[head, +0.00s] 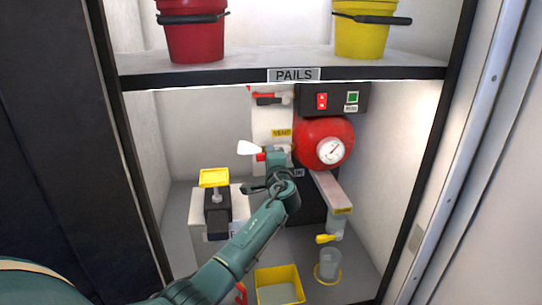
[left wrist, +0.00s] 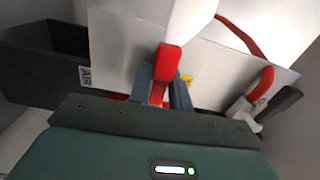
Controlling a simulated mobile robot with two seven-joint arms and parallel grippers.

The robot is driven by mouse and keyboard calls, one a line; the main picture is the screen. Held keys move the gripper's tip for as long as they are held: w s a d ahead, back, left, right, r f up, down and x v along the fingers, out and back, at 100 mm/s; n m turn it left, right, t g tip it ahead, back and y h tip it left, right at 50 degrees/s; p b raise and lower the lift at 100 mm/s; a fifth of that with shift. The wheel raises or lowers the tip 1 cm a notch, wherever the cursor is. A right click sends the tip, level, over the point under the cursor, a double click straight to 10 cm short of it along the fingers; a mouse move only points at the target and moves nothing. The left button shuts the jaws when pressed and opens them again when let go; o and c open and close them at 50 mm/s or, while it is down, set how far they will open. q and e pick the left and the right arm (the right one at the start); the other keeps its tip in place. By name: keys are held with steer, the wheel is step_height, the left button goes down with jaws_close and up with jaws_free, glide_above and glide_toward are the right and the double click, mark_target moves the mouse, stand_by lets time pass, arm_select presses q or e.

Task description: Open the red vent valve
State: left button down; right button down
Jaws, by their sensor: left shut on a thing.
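The red vent valve handle (left wrist: 167,62) stands between the two blue-grey fingers of my left gripper (left wrist: 163,84) in the left wrist view. The gripper is shut on it. In the head view, my left gripper (head: 274,157) is at the white panel (head: 268,115), just below the yellow VENT label (head: 281,133). A small red part of the handle (head: 260,157) shows at its left. A white flared piece (head: 249,148) sticks out left of the handle, and also shows in the left wrist view (left wrist: 192,25). The fingers cover much of the valve. My right gripper is not in view.
A red round tank with a gauge (head: 332,151) is close on the right, below a dark switch box (head: 336,99). The PAILS shelf (head: 390,73) is above. A yellow-topped pump (head: 215,178) and a yellow bin (head: 279,271) stand below. Cabinet walls close both sides.

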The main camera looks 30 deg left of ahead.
arm_select(q)
steer(key=shift+r, duration=0.2)
steer(key=c, duration=1.3)
jaws_free()
steer(key=shift+f, duration=0.15)
steer(key=b+v, duration=0.1)
steer(key=v, duration=1.2)
